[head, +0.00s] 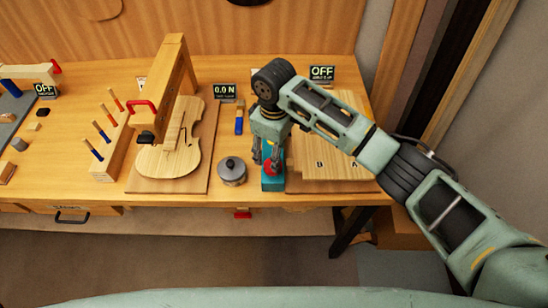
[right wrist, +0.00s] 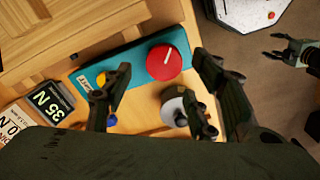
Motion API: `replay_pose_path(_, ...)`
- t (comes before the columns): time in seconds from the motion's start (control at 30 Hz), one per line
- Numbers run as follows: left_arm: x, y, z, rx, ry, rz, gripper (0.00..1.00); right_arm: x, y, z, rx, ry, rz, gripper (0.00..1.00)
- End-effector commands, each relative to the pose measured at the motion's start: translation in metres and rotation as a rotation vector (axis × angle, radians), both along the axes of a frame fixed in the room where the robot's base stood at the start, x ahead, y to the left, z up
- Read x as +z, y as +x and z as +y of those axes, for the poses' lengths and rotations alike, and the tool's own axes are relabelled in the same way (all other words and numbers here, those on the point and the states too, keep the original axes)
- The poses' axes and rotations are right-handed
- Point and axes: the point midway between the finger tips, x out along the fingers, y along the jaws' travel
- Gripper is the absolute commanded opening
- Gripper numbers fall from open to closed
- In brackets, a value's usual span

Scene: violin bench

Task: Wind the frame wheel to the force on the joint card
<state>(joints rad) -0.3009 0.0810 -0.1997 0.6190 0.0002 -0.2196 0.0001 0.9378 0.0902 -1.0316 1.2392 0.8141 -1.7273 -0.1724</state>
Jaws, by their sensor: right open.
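A red round wheel (head: 271,168) with a white mark sits on a narrow teal base (head: 272,185). It also shows in the right wrist view (right wrist: 164,62). My right gripper (head: 265,160) points down over the base. In the right wrist view its open fingers (right wrist: 160,65) appear on either side of the wheel; I cannot tell if they touch it. A small panel (right wrist: 46,100) reads 35 N. A gripper, seemingly my left, shows open and empty (right wrist: 285,46) at the right wrist view's edge.
A lidded grey pot (head: 232,171) stands just left of the teal base. A violin body (head: 170,150) lies under a wooden frame (head: 177,60). A wooden board marked A and B (head: 335,175) lies right of the base. A blue-and-yellow item (head: 239,120) is behind the pot.

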Motion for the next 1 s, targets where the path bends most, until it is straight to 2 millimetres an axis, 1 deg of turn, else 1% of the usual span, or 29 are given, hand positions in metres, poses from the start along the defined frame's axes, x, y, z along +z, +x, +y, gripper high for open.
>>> replay_pose_path(0.03,0.0,0.0,-0.001,0.0,0.0,-0.001,0.53,0.013,0.001,0.0,0.001,0.002,-0.005,0.53)
replay_pose_path(0.2,0.0,0.001,-0.001,0.0,-0.001,-0.001,0.53,0.047,0.001,0.0,0.0,0.001,-0.003,0.53)
replay_pose_path(0.3,0.0,0.001,-0.001,0.0,-0.001,-0.002,0.53,0.06,0.001,0.0,0.0,0.0,-0.001,0.53)
replay_pose_path(0.4,0.0,0.001,-0.001,0.0,-0.001,-0.002,0.53,0.069,0.001,-0.001,0.0,0.0,-0.001,0.53)
replay_pose_path(0.53,0.0,0.001,-0.001,0.0,-0.001,-0.002,0.53,0.073,0.0,-0.001,0.0,-0.001,0.0,0.53)
replay_pose_path(1.0,0.0,0.001,-0.001,0.0,-0.001,-0.002,0.53,0.072,0.0,-0.001,-0.001,-0.001,0.0,0.53)
